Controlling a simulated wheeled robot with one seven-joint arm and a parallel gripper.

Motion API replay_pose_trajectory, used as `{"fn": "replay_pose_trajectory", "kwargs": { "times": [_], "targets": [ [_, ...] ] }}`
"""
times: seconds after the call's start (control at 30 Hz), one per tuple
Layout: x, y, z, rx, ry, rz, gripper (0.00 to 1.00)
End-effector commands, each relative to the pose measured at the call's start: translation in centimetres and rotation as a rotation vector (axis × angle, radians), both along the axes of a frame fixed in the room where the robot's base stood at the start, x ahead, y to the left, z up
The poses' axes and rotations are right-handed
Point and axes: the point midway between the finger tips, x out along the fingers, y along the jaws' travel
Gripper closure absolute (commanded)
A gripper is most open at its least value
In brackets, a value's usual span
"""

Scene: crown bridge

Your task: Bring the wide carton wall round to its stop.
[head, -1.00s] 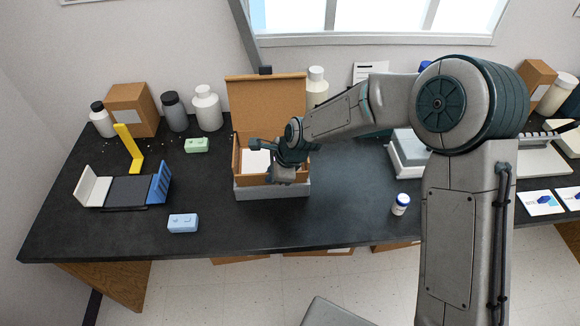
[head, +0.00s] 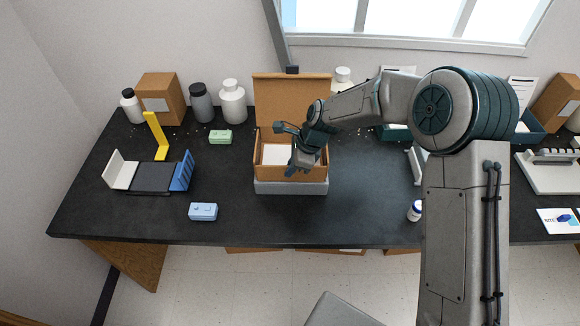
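The brown cardboard carton (head: 262,160) stands open on a grey base (head: 290,187) near the middle of the bench, with something white inside. Its wide wall (head: 292,100) stands upright along the back, like a raised lid. My gripper (head: 287,150) is over the carton's opening, in front of the wide wall and apart from it in the picture. The hand hides part of the carton's inside and right side. The fingers are small and dark, so I cannot tell how far apart they are or whether they touch the carton.
A hinged stand with a yellow arm (head: 156,135) and blue side (head: 182,171) is at the left. A green block (head: 220,137) and a blue block (head: 203,211) lie left of the carton. Bottles (head: 232,103) line the back. A small white bottle (head: 415,210) stands to the right.

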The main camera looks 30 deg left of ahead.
Motion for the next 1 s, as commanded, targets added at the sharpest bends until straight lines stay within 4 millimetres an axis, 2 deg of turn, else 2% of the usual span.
{"fn": "replay_pose_trajectory", "kwargs": {
  "times": [0.03, 0.07, 0.33, 0.47, 0.63, 1.0],
  "targets": [
    [0.1, -0.1, 0.0, -0.001, -0.001, -0.001, 0.78],
    [0.1, -0.1, 0.0, -0.001, -0.001, -0.001, 0.73],
    [0.0, 0.0, 0.0, 0.001, -0.001, 0.001, 0.73],
    [0.2, -0.2, 0.7, 0.002, -0.003, -0.001, 0.73],
    [0.7, -1.0, 3.0, 0.003, -0.005, -0.001, 0.73],
    [2.2, -3.8, 10.3, 0.002, -0.004, -0.002, 0.73]
  ]
}}
